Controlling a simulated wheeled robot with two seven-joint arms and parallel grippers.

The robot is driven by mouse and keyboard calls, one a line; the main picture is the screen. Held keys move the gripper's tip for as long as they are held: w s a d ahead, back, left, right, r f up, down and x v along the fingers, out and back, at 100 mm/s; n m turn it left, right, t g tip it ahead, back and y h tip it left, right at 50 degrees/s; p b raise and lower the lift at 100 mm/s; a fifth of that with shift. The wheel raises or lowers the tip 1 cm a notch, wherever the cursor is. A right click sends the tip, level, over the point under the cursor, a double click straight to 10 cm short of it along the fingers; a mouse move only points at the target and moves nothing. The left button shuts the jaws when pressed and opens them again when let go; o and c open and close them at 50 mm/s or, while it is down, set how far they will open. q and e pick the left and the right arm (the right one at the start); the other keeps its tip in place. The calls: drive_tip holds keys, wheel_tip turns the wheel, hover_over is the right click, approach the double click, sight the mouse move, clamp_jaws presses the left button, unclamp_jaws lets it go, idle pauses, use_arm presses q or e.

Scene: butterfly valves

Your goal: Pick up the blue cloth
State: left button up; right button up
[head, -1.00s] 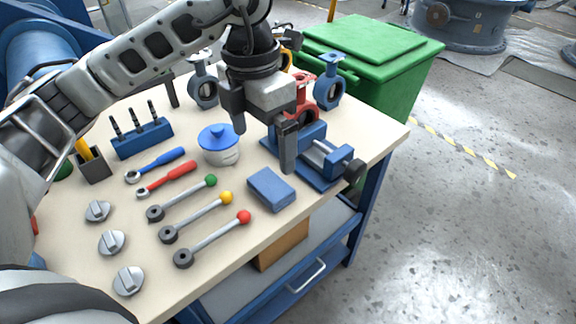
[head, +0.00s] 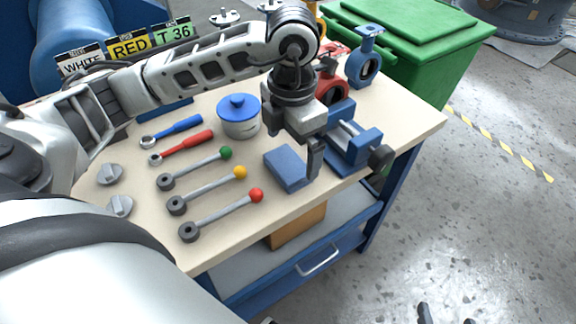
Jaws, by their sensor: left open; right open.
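The blue cloth (head: 287,169) is a folded, flat blue pad near the front right edge of the workbench. My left gripper (head: 293,145) points down above and just behind the cloth. Its fingers are apart with nothing between them; the right finger overlaps the cloth's right end in the picture, and I cannot tell if it touches. My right gripper (head: 446,317) shows only as dark fingertips at the bottom edge, apart and empty, over the floor.
A blue vise (head: 352,146) stands right of the cloth. A blue-lidded pot (head: 239,120) is behind left. Levers with a green, a yellow and a red knob (head: 257,195) lie left. Red and blue valves (head: 365,62) stand behind. A green bin (head: 425,50) is beyond the bench (head: 225,251).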

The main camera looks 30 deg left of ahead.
sight(292, 161)
use_arm(q)
wheel_tip(292, 161, down, 4)
drive_tip(key=shift+w+f, duration=0.1)
drive_tip(key=shift+f, duration=0.05)
drive_tip(key=c, duration=0.9)
drive_tip(key=shift+r, duration=0.45)
wheel_tip(292, 161, up, 2)
drive_tip(key=shift+r, duration=0.2)
drive_tip(key=s+d+r+p, duration=0.2)
drive_tip(key=s+d+r, duration=0.5)
drive_tip(key=s, duration=0.5)
wheel_tip(292, 161, up, 3)
drive_tip(key=shift+f, duration=0.1)
drive_tip(key=shift+o, duration=0.4)
